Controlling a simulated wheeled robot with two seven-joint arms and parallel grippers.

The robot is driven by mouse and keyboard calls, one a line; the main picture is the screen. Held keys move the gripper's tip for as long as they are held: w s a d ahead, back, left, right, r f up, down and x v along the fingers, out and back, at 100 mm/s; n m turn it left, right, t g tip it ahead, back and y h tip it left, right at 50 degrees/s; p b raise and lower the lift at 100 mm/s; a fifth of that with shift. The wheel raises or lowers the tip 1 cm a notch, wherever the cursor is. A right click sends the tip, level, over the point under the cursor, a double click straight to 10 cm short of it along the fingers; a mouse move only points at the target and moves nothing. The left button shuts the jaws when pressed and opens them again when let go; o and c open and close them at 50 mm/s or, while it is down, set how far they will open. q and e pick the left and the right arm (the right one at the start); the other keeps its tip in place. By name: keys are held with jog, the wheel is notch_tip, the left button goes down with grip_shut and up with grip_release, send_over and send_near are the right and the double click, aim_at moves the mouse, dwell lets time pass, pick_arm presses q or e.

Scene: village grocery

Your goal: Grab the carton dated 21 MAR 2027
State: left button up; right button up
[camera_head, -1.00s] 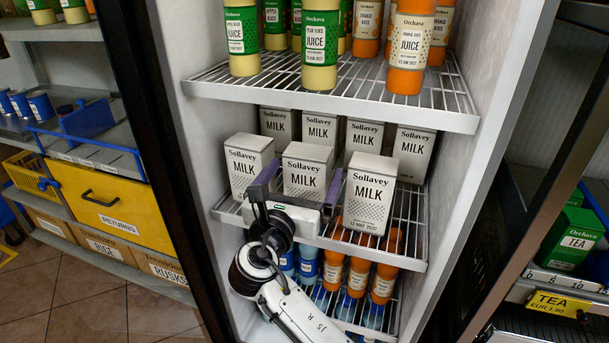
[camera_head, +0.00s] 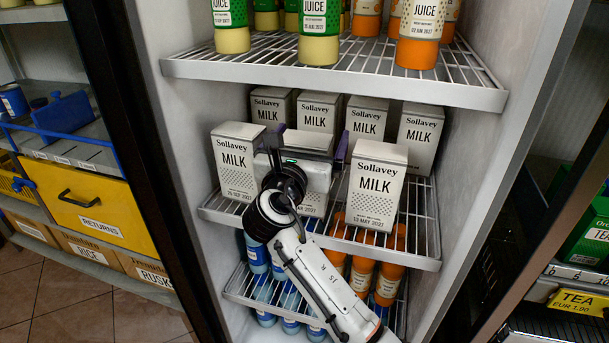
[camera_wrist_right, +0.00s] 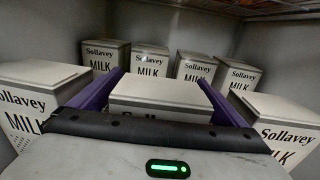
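The middle front milk carton (camera_head: 313,206) stands upright on the middle fridge shelf, half hidden behind my right gripper. The end of its date shows as "AR 2027"; the day is covered. My right gripper (camera_head: 311,138) is open, one purple finger on each side of this carton. In the right wrist view the carton (camera_wrist_right: 160,88) sits between the spread fingers (camera_wrist_right: 160,80), with no clear grip on it. The left front carton (camera_head: 237,160) has a date that seems to read SEP 2027. My left gripper is not in view.
Several more milk cartons (camera_head: 318,112) stand in a row behind. The upper wire shelf (camera_head: 335,91) with juice bottles hangs above. Juice and blue-capped bottles (camera_head: 360,276) stand below. The fridge's side walls (camera_head: 505,150) close in the shelf.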

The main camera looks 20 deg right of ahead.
jog(key=c, duration=2.1)
jog(key=shift+r, duration=0.3)
